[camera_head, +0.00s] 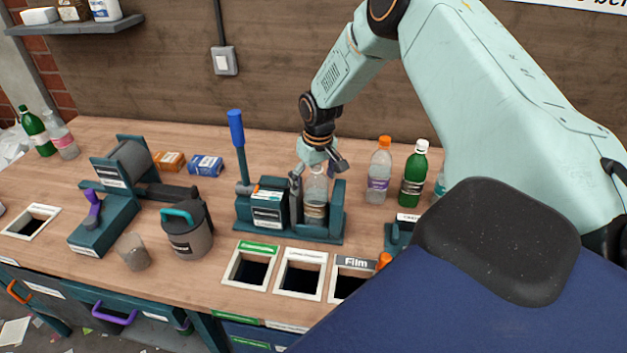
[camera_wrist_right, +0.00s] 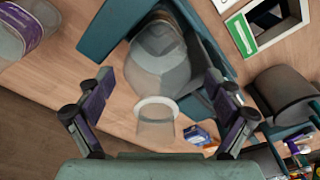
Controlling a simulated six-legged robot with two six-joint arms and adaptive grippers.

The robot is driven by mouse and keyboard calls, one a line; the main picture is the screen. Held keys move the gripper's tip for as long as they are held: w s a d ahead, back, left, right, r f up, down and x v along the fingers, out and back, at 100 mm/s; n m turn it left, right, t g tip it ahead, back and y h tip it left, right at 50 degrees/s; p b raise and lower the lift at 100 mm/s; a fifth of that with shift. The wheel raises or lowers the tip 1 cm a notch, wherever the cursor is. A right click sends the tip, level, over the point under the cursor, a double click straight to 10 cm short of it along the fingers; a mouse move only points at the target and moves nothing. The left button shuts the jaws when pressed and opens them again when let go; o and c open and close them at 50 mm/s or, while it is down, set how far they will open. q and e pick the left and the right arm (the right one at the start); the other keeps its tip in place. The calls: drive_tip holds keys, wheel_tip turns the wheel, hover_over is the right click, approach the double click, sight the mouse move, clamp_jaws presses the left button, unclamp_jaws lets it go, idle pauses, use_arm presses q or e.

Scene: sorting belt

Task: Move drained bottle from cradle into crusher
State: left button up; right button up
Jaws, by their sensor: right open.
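A clear, uncapped bottle (camera_head: 315,196) stands upright in the open chamber of a teal lever press (camera_head: 334,228), which looks like the crusher. The press has a blue-tipped lever at its left. My right gripper (camera_head: 318,171) is open, just above the bottle, with its fingers to either side of the neck. In the right wrist view the bottle (camera_wrist_right: 160,62) sits between the teal walls, and the open fingers of my right gripper (camera_wrist_right: 160,85) stand apart from it. I cannot make out a separate cradle for certain. My left gripper is not in view.
Bottles with an orange cap (camera_head: 380,170) and in green (camera_head: 413,178) stand right of the press. A grey canister (camera_head: 187,238), a clear cup (camera_head: 134,252) and a roller device (camera_head: 118,185) stand left. Framed openings (camera_head: 250,285) lie in front.

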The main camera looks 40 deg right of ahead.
drive_tip(key=r, duration=0.3)
drive_tip(key=s+r, duration=0.1)
drive_tip(key=r, duration=0.7)
drive_tip(key=shift+s+a, duration=0.1)
drive_tip(key=shift+s, duration=0.1)
drive_tip(key=shift+r, duration=0.45)
drive_tip(key=f, duration=0.4)
drive_tip(key=w+f, duration=0.1)
drive_tip(key=f, duration=0.7)
drive_tip(key=shift+w, duration=0.2)
drive_tip(key=shift+w+r, duration=0.1)
drive_tip(key=shift+r, duration=0.2)
drive_tip(key=shift+r, duration=0.1)
